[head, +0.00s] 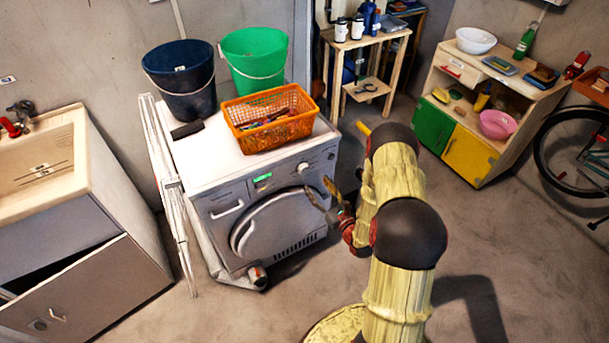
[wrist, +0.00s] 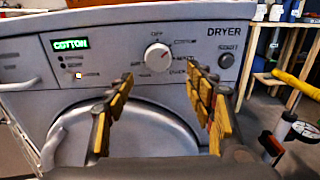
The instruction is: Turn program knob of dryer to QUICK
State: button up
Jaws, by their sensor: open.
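The dryer (head: 215,180) is a white front-loading machine against the wall in the head view. Its round white program knob (wrist: 158,57) is on the upper panel in the wrist view, and it also shows in the head view (head: 303,168). A green display (wrist: 71,44) on the panel reads COTTON. The labels around the knob are small; OFF is above it and what looks like QUICK is at the lower right. My gripper (wrist: 165,88) is open and empty in front of the panel, its yellow-padded fingers below and either side of the knob, apart from it.
An orange basket (head: 247,137) and two buckets, dark blue (head: 186,98) and green (head: 252,68), stand on the dryer. A round START button (wrist: 227,60) is right of the knob. A folded white rack (head: 172,195) leans at the dryer's left.

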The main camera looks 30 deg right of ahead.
aim_at(305, 171)
jog(key=shift+w+a+b, duration=0.15)
jog(key=shift+w+b, duration=0.35)
jog(key=shift+w, duration=1.45)
jog(key=shift+w+a+b, duration=0.1)
jog(key=shift+w+b, duration=0.35)
jog(key=shift+w, duration=1.45)
jog(key=shift+r, duration=0.1)
jog(key=c, duration=0.3)
jog(key=c, duration=0.8)
jog(key=shift+c, duration=0.3)
